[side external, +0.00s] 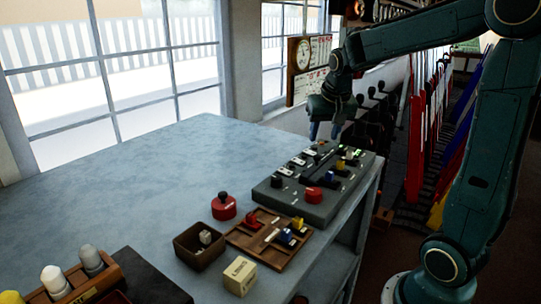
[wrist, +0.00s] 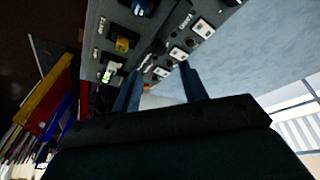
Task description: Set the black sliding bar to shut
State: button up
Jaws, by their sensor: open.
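The grey control panel (side external: 290,208) lies at the right edge of the table, with switches, knobs and small plates on top. A long dark strip (side external: 321,166) along its middle looks like the black sliding bar; its exact position is too dark and small to tell. My gripper (side external: 324,132) points down above the panel's far end, apart from it. In the wrist view my gripper (wrist: 158,78) has its two blue fingers spread with nothing between them. Part of the panel (wrist: 165,15) shows beyond the fingertips, and the fingers hide some of it.
A red knob (side external: 313,194), a yellow switch (side external: 341,165) and a blue one stand on the panel. A brown tray (side external: 270,262), an open box (side external: 187,251), a red button (side external: 224,206) and a cream block (side external: 239,275) sit nearer.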

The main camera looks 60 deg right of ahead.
aim_at(317, 156)
jog(key=shift+x, duration=3.95)
jog(key=shift+c, duration=0.4)
